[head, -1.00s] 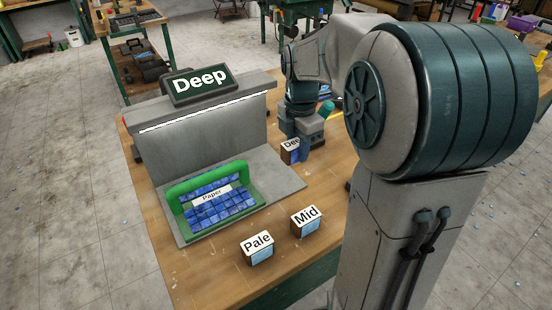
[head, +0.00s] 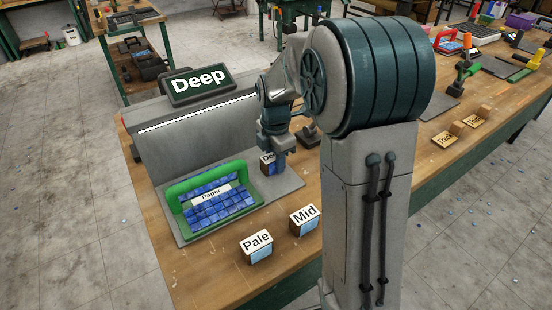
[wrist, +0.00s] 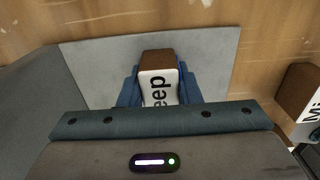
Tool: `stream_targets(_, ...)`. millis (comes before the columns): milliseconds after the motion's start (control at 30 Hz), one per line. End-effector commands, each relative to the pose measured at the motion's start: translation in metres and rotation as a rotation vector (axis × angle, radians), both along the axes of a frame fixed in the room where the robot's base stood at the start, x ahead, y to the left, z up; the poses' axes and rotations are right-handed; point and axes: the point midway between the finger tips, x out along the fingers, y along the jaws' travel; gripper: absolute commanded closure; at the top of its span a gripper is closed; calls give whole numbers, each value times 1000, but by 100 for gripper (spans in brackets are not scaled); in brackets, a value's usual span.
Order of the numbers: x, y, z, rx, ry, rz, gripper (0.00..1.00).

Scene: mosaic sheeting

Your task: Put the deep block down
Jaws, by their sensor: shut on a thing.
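The deep block (head: 267,164), brown with a white label and a blue face, is between the fingers of my gripper (head: 277,162). In the head view it is at the right part of the grey base plate (head: 287,186), right of the green tray. In the wrist view the block (wrist: 158,82) shows its "eep" label between the blue fingers, with the plate (wrist: 95,65) behind it. My gripper is shut on it. I cannot tell whether the block touches the plate. The fingers partly hide it.
The green tray (head: 177,196) with blue tiles and a "Paper" strip stands left on the plate. The Pale block (head: 257,247) and Mid block (head: 304,220) stand on the wooden table in front. A grey wall with a "Deep" sign (head: 200,82) rises behind.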

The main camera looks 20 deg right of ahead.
Motion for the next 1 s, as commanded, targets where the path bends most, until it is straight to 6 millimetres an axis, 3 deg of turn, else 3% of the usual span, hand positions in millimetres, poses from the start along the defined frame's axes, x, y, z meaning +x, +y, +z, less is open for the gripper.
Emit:
stream_targets(100, 0, 0, -4, 0, 0, 0, 93)
stream_targets(133, 0, 0, -3, 0, 0, 0, 64)
stream_targets(200, 0, 0, -3, 0, 0, 0, 48)
stream_targets(567, 0, 0, 4, -1, -1, 0, 48)
stream_targets(1000, 0, 0, 69, 0, -2, -1, 48)
